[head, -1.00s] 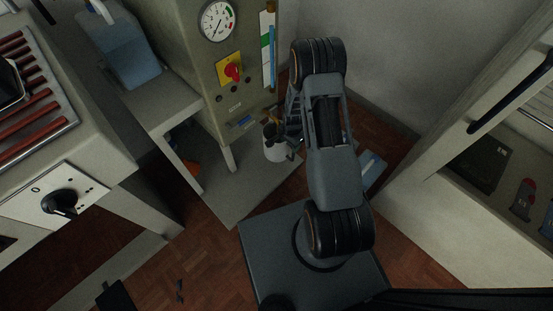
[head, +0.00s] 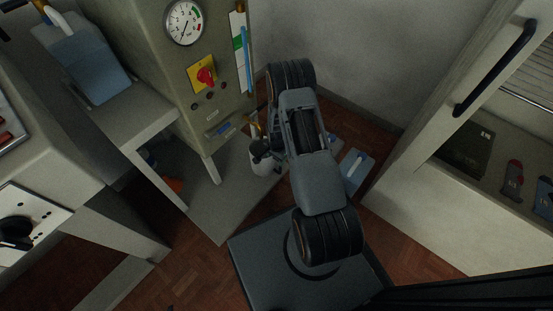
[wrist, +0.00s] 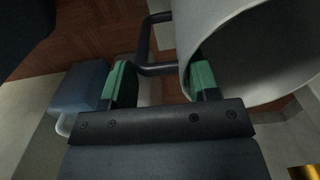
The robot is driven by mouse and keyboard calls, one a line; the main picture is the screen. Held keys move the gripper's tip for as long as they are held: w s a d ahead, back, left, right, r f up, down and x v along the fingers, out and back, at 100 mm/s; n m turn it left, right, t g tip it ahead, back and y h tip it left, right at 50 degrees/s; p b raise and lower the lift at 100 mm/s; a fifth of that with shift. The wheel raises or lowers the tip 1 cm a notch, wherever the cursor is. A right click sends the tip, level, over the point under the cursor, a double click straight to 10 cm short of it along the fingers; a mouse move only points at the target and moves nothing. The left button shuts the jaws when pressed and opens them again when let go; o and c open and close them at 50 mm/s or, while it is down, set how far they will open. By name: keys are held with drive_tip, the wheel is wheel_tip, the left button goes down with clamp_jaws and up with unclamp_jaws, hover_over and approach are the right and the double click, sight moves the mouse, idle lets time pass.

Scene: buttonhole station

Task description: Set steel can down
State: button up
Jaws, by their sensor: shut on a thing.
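The steel can (head: 262,163) is a pale grey open cup with a dark handle, beside the front of the machine in the head view. In the wrist view its wide mouth and wall (wrist: 235,45) fill the upper right. My gripper (wrist: 162,82) has its green-padded fingers on either side of the can's dark handle, with the right finger close against the can wall. It is shut on the can by the handle side. In the head view my arm hides part of the gripper and can. I cannot tell whether the can's bottom touches the grey slab (head: 225,212).
The machine (head: 165,70) with gauge and red switch stands behind the can. A blue jug (head: 85,68) sits on a grey table (head: 130,115) to the left. A blue flat item (head: 355,168) lies on the floor. An open cabinet (head: 440,195) stands at right.

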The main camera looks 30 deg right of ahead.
drive_tip(key=shift+f, duration=0.15)
drive_tip(key=o, duration=1.5)
drive_tip(key=shift+c, duration=0.2)
drive_tip(key=s+a+r+n+t+p, duration=0.1)
drive_tip(key=a+r+n+p, duration=0.15)
drive_tip(key=r, duration=1.25)
drive_tip(key=s+a+r+n+p, duration=0.1)
drive_tip(key=a+r+n+p, duration=0.15)
drive_tip(key=r, duration=1.25)
drive_tip(key=s+a+r+n+t, duration=0.1)
drive_tip(key=s+a+r+n, duration=0.3)
drive_tip(key=s+r+n, duration=0.4)
drive_tip(key=s+r, duration=0.5)
drive_tip(key=s, duration=0.1)
drive_tip(key=shift+a+r+t, duration=0.2)
drive_tip(key=shift+t, duration=0.2)
